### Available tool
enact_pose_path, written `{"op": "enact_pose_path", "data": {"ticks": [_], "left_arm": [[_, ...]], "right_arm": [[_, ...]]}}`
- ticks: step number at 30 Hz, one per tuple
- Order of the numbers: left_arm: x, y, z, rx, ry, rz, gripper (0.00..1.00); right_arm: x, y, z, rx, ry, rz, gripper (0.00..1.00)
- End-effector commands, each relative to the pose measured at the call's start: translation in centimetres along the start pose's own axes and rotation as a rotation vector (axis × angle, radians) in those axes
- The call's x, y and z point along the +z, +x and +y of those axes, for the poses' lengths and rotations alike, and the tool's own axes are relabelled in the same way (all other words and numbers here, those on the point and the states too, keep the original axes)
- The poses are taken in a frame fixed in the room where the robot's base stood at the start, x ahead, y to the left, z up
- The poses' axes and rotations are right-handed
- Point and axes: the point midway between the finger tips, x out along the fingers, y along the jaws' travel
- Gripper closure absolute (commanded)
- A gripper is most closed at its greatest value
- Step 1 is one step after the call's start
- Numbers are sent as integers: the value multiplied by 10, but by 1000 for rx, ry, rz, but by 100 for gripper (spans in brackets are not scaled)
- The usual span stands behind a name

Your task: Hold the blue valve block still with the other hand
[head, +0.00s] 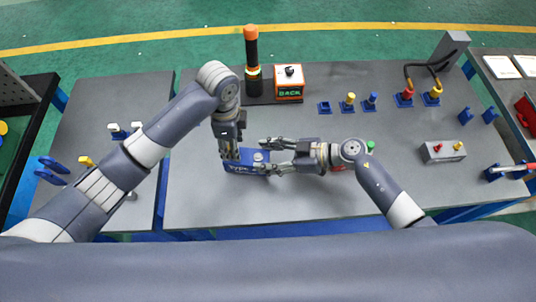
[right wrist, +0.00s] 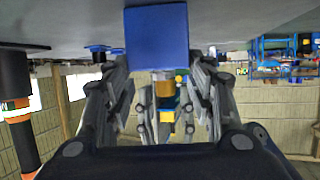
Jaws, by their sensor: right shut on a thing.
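The blue valve block (head: 242,167) lies on the grey bench top, with white lettering on its front face and a pale round fitting on top near its right end. My right gripper (head: 268,156) comes in level from the right, shut on the block, one finger on its far side and one on its near side. In the right wrist view the blue block (right wrist: 157,38) sits between the fingers, with a brass-coloured fitting beside it. My left gripper (head: 230,156) points down at the block's left part; its fingertips overlap the block, so I cannot tell whether they touch or are closed.
Behind stand a black cylinder with orange bands (head: 252,60) and an orange box (head: 289,82). Several blue stands with coloured tops (head: 348,103) line the back right. A grey block with knobs (head: 442,151) stands at right. The bench front is clear.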

Motion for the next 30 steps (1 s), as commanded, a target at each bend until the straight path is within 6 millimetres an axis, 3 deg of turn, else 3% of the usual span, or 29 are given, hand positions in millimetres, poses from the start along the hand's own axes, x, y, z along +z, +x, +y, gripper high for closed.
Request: {"op": "enact_pose_path", "data": {"ticks": [6, 12, 30], "left_arm": [[0, 0, 1, 1, -1, 0, 59], [0, 0, 1, 1, -1, 0, 100], [0, -2, 1, 2, -11, 0, 100]], "right_arm": [[0, 0, 0, 1, 1, 0, 98], [0, 0, 0, 1, 1, 0, 98], [0, 0, 1, 3, 1, 0, 98]]}}
